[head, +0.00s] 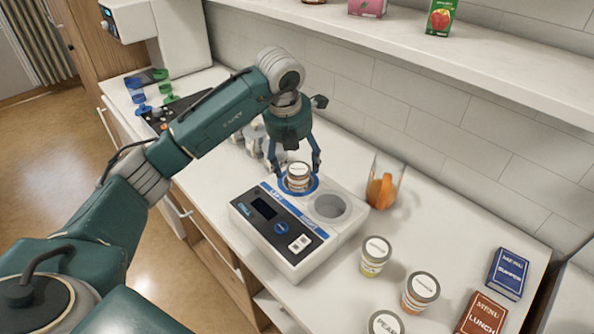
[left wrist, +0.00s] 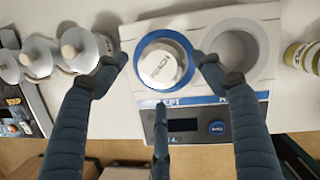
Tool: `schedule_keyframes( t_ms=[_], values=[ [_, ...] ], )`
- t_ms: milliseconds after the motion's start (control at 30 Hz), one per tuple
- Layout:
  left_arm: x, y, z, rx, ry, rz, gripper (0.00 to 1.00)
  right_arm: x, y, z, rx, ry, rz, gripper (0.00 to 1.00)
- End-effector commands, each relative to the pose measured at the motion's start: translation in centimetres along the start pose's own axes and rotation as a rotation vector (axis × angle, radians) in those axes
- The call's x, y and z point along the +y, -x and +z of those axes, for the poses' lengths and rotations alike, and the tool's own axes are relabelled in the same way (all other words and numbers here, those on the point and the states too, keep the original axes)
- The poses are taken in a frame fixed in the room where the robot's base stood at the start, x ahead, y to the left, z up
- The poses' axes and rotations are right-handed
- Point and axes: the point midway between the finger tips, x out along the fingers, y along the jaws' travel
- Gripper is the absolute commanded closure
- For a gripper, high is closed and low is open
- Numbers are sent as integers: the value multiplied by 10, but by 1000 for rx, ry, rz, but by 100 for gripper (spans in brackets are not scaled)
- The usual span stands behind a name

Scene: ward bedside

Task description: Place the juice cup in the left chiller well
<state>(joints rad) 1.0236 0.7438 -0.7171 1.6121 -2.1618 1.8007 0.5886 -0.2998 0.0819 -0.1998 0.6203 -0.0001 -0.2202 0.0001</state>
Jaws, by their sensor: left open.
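The chiller (head: 283,257) is a white box with a dark front panel and two round wells. A small cup (head: 298,176) with a white lid sits upright in the left well, inside its blue ring (left wrist: 186,45). The lid (left wrist: 163,65) bears printing that I cannot read surely. The right well (head: 327,207) is empty and also shows in the left wrist view (left wrist: 233,52). My left gripper (head: 298,166) is open over the left well, its fingers spread around the cup and apart from its lid. My right gripper is out of view.
Lidded cups (head: 375,256), (head: 420,291) and (head: 386,323) stand right of the chiller. A clear pitcher (head: 385,186) with orange contents stands behind it. Two menu blocks (head: 508,273) lie at the far right. Lidded canisters (left wrist: 82,46) stand close left of the chiller.

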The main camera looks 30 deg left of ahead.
Motion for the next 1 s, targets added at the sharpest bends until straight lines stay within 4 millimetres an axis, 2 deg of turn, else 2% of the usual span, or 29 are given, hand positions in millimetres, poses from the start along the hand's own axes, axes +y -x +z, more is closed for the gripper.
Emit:
schedule_keyframes(
  t_ms=[200,400,567,1000],
  values=[
    [1,45,0,-4,0,2,32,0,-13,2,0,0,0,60],
    [0,69,0,-1,1,1,32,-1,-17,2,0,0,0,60],
    [0,75,0,0,1,1,32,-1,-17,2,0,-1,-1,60],
    [0,74,0,1,0,1,32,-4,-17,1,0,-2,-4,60]
  ],
)
